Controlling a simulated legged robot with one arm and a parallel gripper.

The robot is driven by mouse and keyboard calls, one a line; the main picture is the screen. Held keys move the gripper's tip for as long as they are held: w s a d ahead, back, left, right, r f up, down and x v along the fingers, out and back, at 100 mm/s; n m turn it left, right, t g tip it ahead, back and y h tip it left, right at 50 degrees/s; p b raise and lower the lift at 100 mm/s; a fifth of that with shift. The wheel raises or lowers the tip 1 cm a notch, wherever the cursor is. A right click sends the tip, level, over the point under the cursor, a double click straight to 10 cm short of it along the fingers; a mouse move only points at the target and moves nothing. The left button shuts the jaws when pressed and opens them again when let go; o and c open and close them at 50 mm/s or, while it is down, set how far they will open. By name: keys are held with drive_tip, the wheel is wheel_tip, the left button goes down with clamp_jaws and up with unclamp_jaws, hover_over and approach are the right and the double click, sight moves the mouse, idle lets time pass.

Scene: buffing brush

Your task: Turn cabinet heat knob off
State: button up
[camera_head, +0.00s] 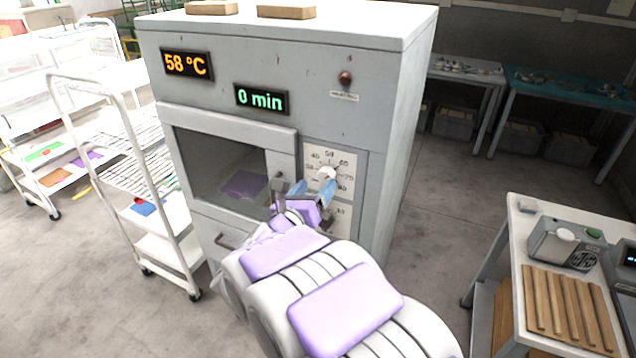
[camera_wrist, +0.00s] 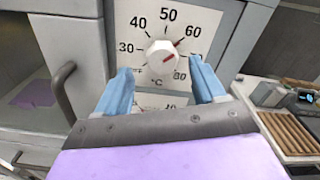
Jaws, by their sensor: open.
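The grey heat cabinet (camera_head: 280,60) stands in front of me, with displays (camera_head: 187,64) reading 58 °C and 0 min (camera_head: 261,99). Its white heat knob (camera_head: 327,173) sits on a dial plate at the right of the front. In the wrist view the knob (camera_wrist: 163,57) shows a red pointer mark turned to the upper right, toward 60. My gripper (camera_head: 325,190) is open, with its blue fingers (camera_wrist: 160,85) below and to either side of the knob. I cannot tell whether either finger touches it. A second dial below is mostly hidden by my gripper.
The cabinet's window door (camera_head: 222,165) is left of the dial, with a purple sheet (camera_head: 243,184) behind it. A white rack (camera_head: 120,150) stands at the left. A white table (camera_head: 515,230) with wooden slats (camera_head: 568,308) is at the right. Floor between is clear.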

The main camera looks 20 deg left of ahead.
sight(323, 178)
drive_tip(key=shift+w+d, duration=0.25)
drive_tip(key=shift+w, duration=0.35)
drive_tip(key=shift+w+d, duration=0.25)
drive_tip(key=shift+w, duration=0.7)
drive_tip(key=shift+w+a+f, duration=0.1)
drive_tip(key=shift+w+a, duration=0.1)
drive_tip(key=shift+a, duration=0.35)
drive_tip(key=shift+d, duration=0.4)
drive_tip(key=c, duration=0.5)
drive_tip(key=shift+a, duration=0.15)
drive_tip(key=c, duration=0.6)
drive_tip(key=shift+o, duration=0.2)
